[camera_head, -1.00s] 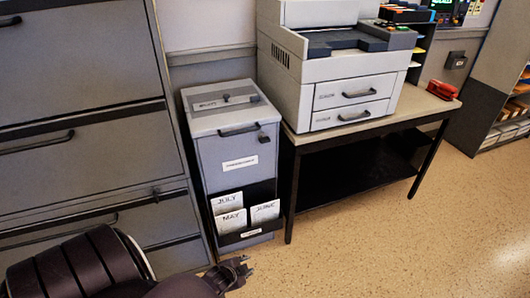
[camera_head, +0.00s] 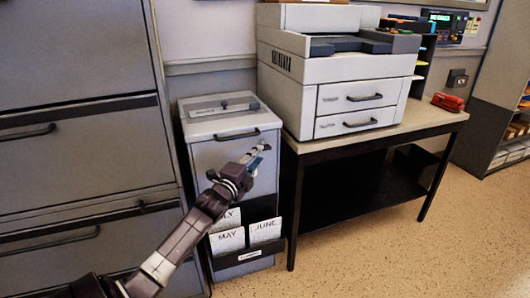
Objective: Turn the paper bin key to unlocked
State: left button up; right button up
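The paper bin (camera_head: 208,152) is a narrow grey cabinet with a slotted lid, a dark handle (camera_head: 236,135) at its top front and month cards in a black holder below. My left gripper (camera_head: 259,151) is in front of the bin's upper right front, just below the handle's right end. The key and its lock are not discernible there; the gripper covers that spot. I cannot tell whether its fingers are apart, or whether they touch anything. My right gripper is out of view.
A grey filing cabinet (camera_head: 75,110) stands close on the left. A table (camera_head: 420,118) with a printer (camera_head: 345,75) and a red stapler-like object (camera_head: 448,102) is on the right. The floor (camera_head: 390,255) in front of the table is clear.

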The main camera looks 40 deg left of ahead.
aim_at(265, 146)
pick_arm(q)
jog(key=shift+b+x, duration=0.6)
jog(key=shift+x, duration=2.65)
jog(key=shift+f, duration=0.1)
jog(key=shift+c, duration=0.5)
grip_shut()
